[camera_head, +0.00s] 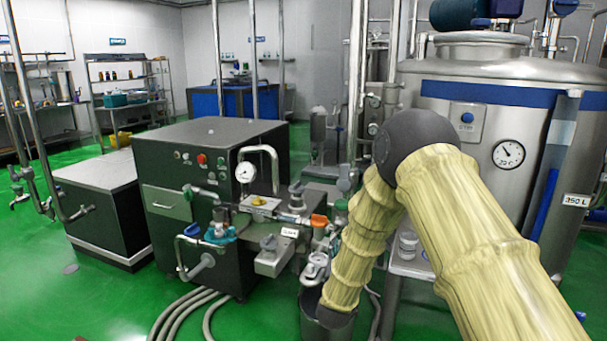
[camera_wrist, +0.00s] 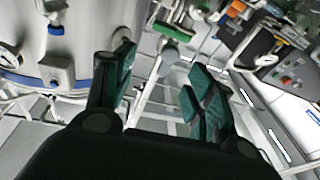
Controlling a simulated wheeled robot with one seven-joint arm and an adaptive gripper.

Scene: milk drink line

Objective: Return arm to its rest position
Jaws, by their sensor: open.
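My arm (camera_head: 470,240), in a ribbed yellow cover, reaches in from the lower right of the head view. It bends at a dark round joint and its far link drops toward the lower middle. The gripper cannot be made out there. In the wrist view my gripper (camera_wrist: 160,82) is open. Its two green-padded fingers stand wide apart, and I see nothing held between them. The background there is tilted, with the steel tank at left and the machine at upper right.
A dark machine (camera_head: 205,165) with valves and a gauge stands left of my arm. A steel tank (camera_head: 560,120) with a blue band stands close behind it at right. Hoses (camera_head: 190,315) lie on the green floor (camera_head: 60,290). Shelves (camera_head: 130,95) stand far back.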

